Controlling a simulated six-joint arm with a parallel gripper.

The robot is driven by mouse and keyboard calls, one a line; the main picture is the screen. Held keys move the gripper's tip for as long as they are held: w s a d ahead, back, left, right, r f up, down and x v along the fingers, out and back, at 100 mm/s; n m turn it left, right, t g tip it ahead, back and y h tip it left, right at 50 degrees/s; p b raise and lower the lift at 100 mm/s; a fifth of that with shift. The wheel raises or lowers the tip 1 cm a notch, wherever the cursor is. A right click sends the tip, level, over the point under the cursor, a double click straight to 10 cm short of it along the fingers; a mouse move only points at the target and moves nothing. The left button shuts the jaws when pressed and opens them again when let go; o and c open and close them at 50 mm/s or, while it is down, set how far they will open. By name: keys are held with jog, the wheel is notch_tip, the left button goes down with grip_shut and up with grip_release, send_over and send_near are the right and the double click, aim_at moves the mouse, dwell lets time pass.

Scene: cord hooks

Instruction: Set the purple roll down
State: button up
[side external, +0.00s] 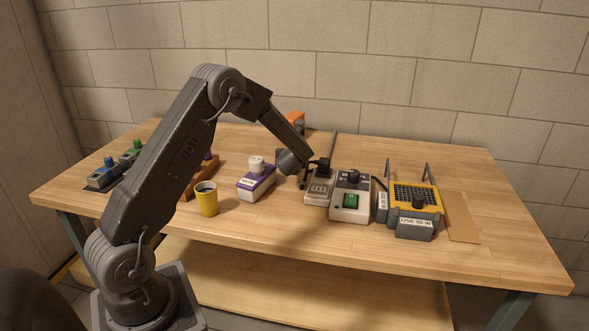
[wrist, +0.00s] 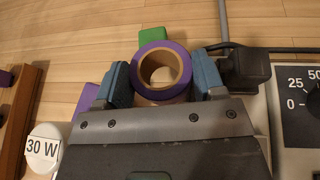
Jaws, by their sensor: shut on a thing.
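The purple roll (wrist: 163,44) has a brown core and shows end-on between my fingers in the wrist view. My gripper (wrist: 161,82) is shut on it, with one blue-grey finger on each side. In the side external view my gripper (side external: 293,162) is low over the middle of the wooden bench, just left of a grey switch box with a black plug. The roll cannot be made out there. The frames do not clearly show whether the roll touches the bench.
A black plug (wrist: 245,68) is close to my right finger. A white device (side external: 351,200) and a yellow device (side external: 416,208) stand to the right. A green block (wrist: 153,35) lies beyond the roll.

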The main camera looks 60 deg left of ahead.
jog(key=s+a+r+n+g+y, duration=0.1)
jog(key=s+a+r+n+g, duration=0.2)
jog(key=a, duration=0.3)
jog(key=s+a+r+n+g+y, duration=0.2)
jog(key=s+a+r+g, duration=0.1)
jog(key=a, duration=0.3)
jog(key=s+a+n+g+h, duration=0.2)
jog(key=s+a+n+g, duration=0.65)
jog(key=s+a, duration=0.4)
jog(key=shift+g, duration=0.25)
jog(key=w+d+f, duration=0.1)
jog(key=w+f, duration=0.1)
jog(key=w, duration=0.1)
jog(key=w+d+f, duration=0.1)
jog(key=w+f, duration=0.2)
jog(key=w+d+f, duration=0.1)
jog(key=w+f, duration=0.1)
jog(key=w, duration=0.2)
jog(key=shift+d+f, duration=0.15)
jog(key=shift+f, duration=2.1)
jog(key=shift+f, duration=0.15)
jog(key=o, duration=1)
